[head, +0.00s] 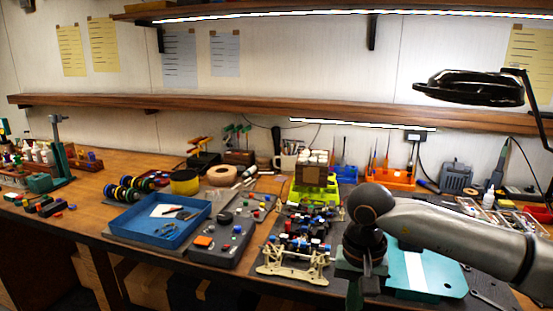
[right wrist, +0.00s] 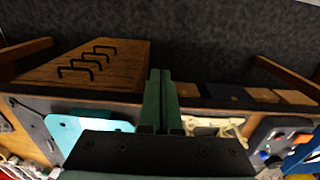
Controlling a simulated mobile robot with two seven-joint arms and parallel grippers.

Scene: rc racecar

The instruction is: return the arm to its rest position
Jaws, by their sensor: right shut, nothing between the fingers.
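My right arm comes in from the right in the head view. Its gripper (head: 355,292) points down at the front edge of the workbench, between the racecar chassis and a teal plate (head: 425,268). In the right wrist view the green fingers of my right gripper (right wrist: 160,92) are together, with nothing between them. The racecar chassis (head: 292,268), with cream-coloured arms at its front, sits on a dark mat to the left of the gripper. The wrist and gripper hide part of the bench behind them. My left gripper is not in view.
A blue tray (head: 163,244) and a grey controller box (head: 228,240) lie left of the chassis. A black lamp (head: 468,90) hangs at the upper right. A wooden drawer unit (right wrist: 90,68) with black handles shows in the wrist view, below the bench edge.

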